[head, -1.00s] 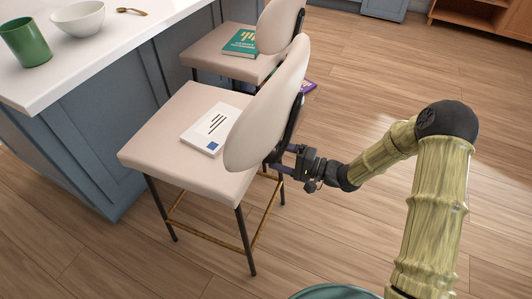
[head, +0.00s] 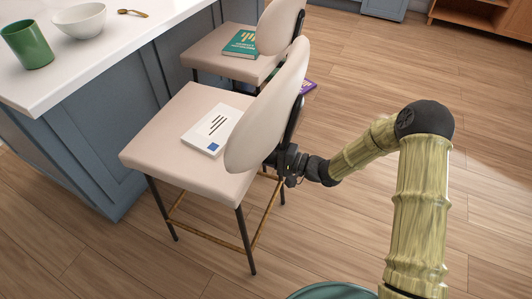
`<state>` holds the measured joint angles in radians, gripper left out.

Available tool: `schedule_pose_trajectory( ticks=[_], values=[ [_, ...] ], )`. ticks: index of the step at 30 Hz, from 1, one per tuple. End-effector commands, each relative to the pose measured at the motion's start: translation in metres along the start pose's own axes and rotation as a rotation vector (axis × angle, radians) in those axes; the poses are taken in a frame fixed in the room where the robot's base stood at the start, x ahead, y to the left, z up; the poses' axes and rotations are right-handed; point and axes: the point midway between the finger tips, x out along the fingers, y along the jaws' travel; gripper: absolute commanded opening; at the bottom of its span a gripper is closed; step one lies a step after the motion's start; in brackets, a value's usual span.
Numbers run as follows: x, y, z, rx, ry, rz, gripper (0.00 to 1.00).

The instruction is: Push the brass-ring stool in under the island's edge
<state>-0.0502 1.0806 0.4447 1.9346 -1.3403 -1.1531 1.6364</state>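The brass-ring stool (head: 165,145) is the nearer one, with a beige seat, a rounded beige back, dark legs and a brass-coloured foot ring (head: 212,235). It stands upright beside the island (head: 85,80), its back on the side away from the island. A white book or booklet (head: 210,130) with a blue square lies on its seat. My gripper (head: 278,158) is at the rear of the stool's back, low down. Its fingertips are hidden behind the backrest and its support, so I cannot tell whether they touch or how far they are parted.
A second beige stool (head: 215,60) stands just beyond, with a green book (head: 241,44) on its seat. A purple book (head: 308,86) shows behind the near stool's back. A green cup (head: 27,44), white bowl (head: 80,20) and spoon (head: 132,12) are on the countertop. Floor on the right is open.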

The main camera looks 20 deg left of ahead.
Motion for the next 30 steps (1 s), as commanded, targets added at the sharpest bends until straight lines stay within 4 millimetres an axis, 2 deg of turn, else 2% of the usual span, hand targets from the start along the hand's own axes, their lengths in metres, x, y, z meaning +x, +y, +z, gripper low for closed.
schedule_pose_trajectory(
  ticks=[23, 30],
  values=[
    [-0.002, 0.009, 0.001, 0.002, 0.0, 0.008, 0.0],
    [0.003, 0.011, 0.002, 0.003, -0.001, 0.012, 0.0]
  ],
)
